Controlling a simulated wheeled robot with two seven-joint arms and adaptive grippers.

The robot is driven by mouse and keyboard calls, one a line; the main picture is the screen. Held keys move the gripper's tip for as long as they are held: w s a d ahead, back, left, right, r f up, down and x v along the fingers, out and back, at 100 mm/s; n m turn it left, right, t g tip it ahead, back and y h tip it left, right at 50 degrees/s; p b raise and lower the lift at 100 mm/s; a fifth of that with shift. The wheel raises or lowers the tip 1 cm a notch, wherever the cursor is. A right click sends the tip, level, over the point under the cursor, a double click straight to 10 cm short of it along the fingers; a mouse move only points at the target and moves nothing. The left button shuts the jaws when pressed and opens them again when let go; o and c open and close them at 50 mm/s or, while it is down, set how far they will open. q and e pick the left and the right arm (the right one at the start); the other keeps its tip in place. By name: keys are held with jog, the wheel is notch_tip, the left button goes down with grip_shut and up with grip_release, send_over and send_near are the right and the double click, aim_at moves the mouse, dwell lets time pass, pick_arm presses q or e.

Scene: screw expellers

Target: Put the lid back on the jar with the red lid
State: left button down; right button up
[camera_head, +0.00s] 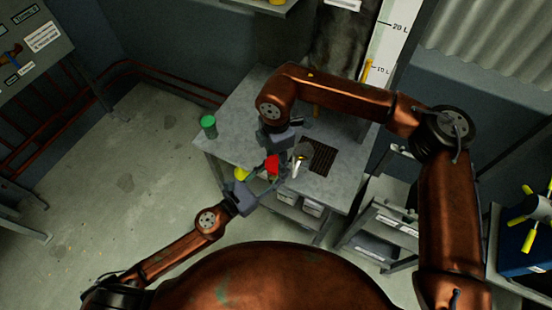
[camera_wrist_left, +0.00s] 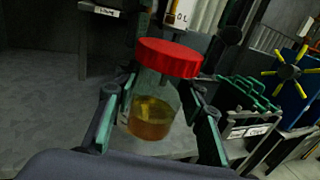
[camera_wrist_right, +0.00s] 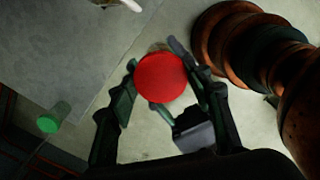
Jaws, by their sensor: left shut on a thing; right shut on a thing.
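The jar (camera_wrist_left: 152,112) is clear glass with amber liquid at its bottom. My left gripper (camera_wrist_left: 160,125) is shut around its sides and holds it upright or slightly tilted near the table's front edge. The red lid (camera_wrist_left: 168,58) is at the jar's mouth; whether it is fully seated I cannot tell. The lid also shows in the head view (camera_head: 272,166) and, from above, in the right wrist view (camera_wrist_right: 161,78). My right gripper (camera_wrist_right: 165,82) is above the jar with its fingers on either side of the lid, shut on it.
A green-topped jar (camera_head: 208,122) stands at the table's left corner. A yellow thing (camera_head: 241,174) is beside my left gripper. A dark grate (camera_head: 322,157) lies on the grey table (camera_head: 236,108) to the right, with a pale metallic part (camera_head: 299,158) next to it.

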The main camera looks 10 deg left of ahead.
jog(key=o, duration=0.8)
notch_tip(320, 180, up, 12)
jog(key=shift+r, duration=0.1)
jog(key=shift+w, duration=0.1)
dwell(0.6)
